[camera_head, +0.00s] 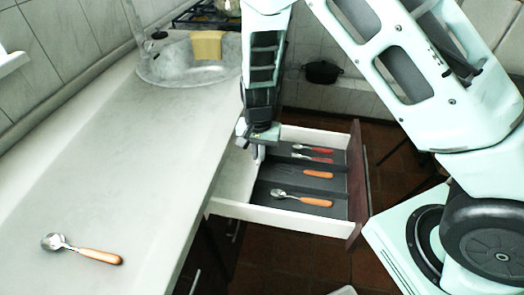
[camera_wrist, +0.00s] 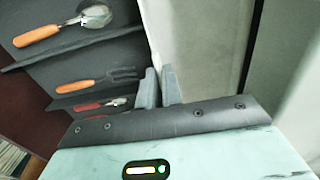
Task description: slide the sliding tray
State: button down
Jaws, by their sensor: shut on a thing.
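The sliding tray (camera_head: 280,182) is a dark divided cutlery insert in the open white-walled drawer (camera_head: 275,218). It lies toward the drawer's front panel, with pale bare floor to its left. My gripper (camera_head: 258,153) reaches down at the tray's left edge. In the wrist view, the fingers of my gripper (camera_wrist: 159,87) close around a thin pale piece at the border between the dark tray (camera_wrist: 38,86) and the pale surface. The exact grip is partly hidden. The tray holds a spoon (camera_wrist: 62,28) and a fork (camera_wrist: 100,78) with orange handles, and red-handled cutlery (camera_wrist: 100,104).
A spoon with an orange handle (camera_head: 82,249) lies on the pale worktop (camera_head: 140,150) left of the drawer. A sink (camera_head: 175,65) with a yellow cloth (camera_head: 208,45) is at the back. A black pot (camera_head: 322,72) stands behind the drawer. The near worktop is mostly clear.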

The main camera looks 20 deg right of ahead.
jog(key=shift+w+a, duration=0.25)
jog(key=shift+a, duration=0.1)
jog(key=c, duration=1.6)
grip_release()
jog(key=shift+o, duration=0.2)
notch_tip(320, 180, up, 17)
jog(key=shift+r, duration=0.2)
jog(key=s+a+r+n, duration=0.2)
jog(key=s+n, duration=0.5)
jog(key=s, duration=0.6)
jog(key=s+a+r+n, duration=0.2)
jog(key=s+n, duration=0.5)
jog(key=s, duration=0.6)
jog(key=shift+s+a+r+y, duration=0.2)
jog(key=shift+r+y, duration=0.1)
jog(key=shift+r, duration=0.55)
